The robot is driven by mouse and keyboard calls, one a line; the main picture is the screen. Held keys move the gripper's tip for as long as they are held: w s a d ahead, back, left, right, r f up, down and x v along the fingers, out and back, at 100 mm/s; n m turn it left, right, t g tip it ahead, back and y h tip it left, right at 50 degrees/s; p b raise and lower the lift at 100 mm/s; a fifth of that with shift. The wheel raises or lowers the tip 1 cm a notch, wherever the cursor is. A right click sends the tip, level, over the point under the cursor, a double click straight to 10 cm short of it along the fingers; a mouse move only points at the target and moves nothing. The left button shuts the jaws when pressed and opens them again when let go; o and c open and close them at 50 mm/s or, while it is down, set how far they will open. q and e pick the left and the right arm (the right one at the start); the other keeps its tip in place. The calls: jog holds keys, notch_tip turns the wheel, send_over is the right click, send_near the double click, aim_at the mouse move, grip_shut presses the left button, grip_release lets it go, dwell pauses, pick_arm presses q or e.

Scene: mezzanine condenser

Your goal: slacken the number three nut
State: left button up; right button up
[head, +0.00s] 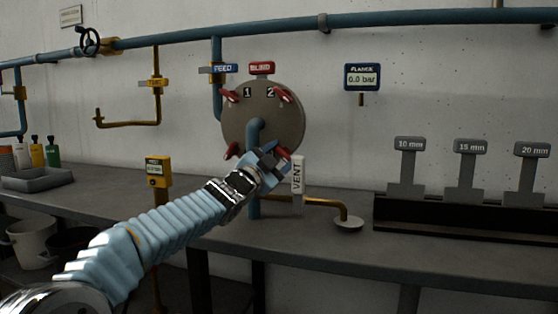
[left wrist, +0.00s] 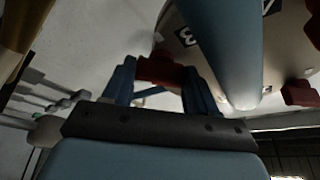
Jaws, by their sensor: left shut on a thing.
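The round grey flange cover (head: 262,112) is on the wall pipework, with red wing nuts around its rim. Plates 1 and 2 mark the upper left nut (head: 231,96) and upper right nut (head: 282,96). A third nut (head: 231,151) is at lower left. My left gripper (head: 273,159) is at the lower right of the cover, shut on the red number three nut (head: 284,153). In the left wrist view this nut (left wrist: 160,71) sits between the two blue fingers, close to the plate marked 3 (left wrist: 187,37). My right gripper is not in view.
The flange display (head: 362,77) reads 0.0 bar. A white VENT tag (head: 298,175) hangs right beside my left gripper. A rack with 10, 15 and 20 mm tags (head: 470,215) stands on the bench at right.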

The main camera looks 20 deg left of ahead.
pick_arm(q)
jog(key=shift+f, duration=0.15)
jog(key=o, duration=1.1)
jog(key=shift+c, duration=0.2)
